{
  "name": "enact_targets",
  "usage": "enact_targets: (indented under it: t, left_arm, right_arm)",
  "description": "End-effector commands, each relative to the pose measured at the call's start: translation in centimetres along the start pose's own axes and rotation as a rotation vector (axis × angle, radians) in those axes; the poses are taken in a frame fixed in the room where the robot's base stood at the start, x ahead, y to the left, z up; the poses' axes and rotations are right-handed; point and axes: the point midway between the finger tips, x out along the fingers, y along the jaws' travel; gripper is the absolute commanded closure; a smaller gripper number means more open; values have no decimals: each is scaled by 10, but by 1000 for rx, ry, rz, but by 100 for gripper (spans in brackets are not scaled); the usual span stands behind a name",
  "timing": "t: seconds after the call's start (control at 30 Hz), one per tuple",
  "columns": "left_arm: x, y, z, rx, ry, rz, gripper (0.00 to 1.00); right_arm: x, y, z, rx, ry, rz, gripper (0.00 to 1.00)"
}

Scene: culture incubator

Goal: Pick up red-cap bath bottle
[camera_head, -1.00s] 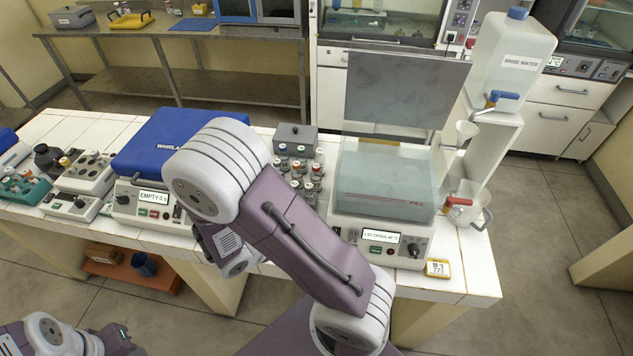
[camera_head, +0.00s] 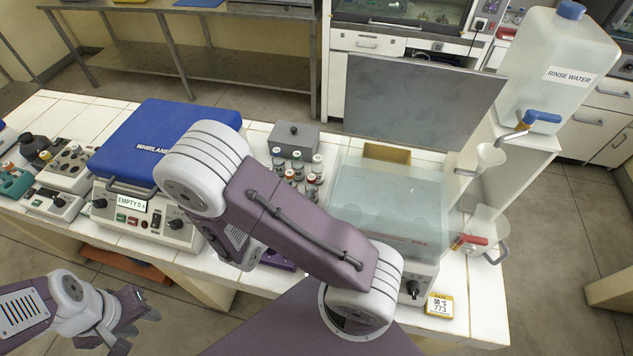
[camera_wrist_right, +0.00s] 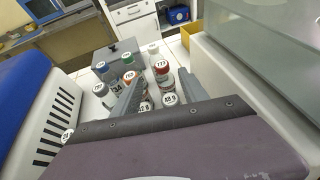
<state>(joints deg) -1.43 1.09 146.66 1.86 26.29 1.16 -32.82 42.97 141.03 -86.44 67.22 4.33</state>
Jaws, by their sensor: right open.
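Several small capped bottles stand close together in the middle of the bench. The red-cap bottle (camera_wrist_right: 161,66) is in the right wrist view, on the right of the group, and seems to show among the bottles in the head view (camera_head: 312,179). My right gripper (camera_wrist_right: 160,74) is open, with its grey fingers to the left and right of the red-cap bottle's line, apart from it. In the head view my right arm hides its gripper. My left gripper (camera_head: 141,329) is low at the left, away from the bench, with its fingers apart and empty.
The blue-lidded Whirlane machine (camera_head: 150,135) stands left of the bottles, and the clear-lidded bath (camera_head: 390,205) stands right. A grey box (camera_head: 293,138) is behind them. The rinse water tank (camera_head: 555,65) is at far right. Neighbouring bottles crowd the red-cap one.

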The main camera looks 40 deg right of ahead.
Motion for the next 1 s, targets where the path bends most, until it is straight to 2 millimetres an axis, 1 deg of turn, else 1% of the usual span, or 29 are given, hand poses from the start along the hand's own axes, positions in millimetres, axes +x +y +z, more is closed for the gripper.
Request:
enact_targets:
  t: [0.1, 0.2, 0.4, 0.53, 0.63, 0.73, 0.9, 0.93, 0.97, 1.0]
  left_arm:
    - [-2, 0, 0, 0, 0, 0, 64]
    - [-4, 0, 0, 0, 0, 0, 64]
    - [-6, 0, 0, 0, 0, 0, 64]
    - [-13, 0, -1, 0, 0, 0, 64]
    - [-14, 0, -1, 0, 0, 0, 64]
    - [-14, 0, -1, 0, 0, 0, 64]
    - [-14, 0, -1, 0, 0, 0, 64]
    - [-14, 0, -1, 0, 0, 0, 64]
    - [-14, 0, -1, 0, 0, 0, 64]
    - [-14, 0, -1, 0, 0, 0, 64]
  right_arm:
    - [19, -2, 1, 0, 0, -8, 49]
    - [32, -2, 1, 0, 1, -7, 49]
    - [42, -2, 1, 0, 1, -5, 49]
    - [66, -6, 4, 0, 1, -9, 49]
    - [82, -5, 2, 2, 1, -7, 49]
    - [89, -5, 1, 1, 1, -4, 49]
    - [89, -4, 1, 1, 0, -2, 49]
    - [89, -4, 1, 1, 1, -2, 52]
    - [89, -4, 1, 1, 1, -2, 60]
    - [89, -4, 1, 1, 1, -2, 71]
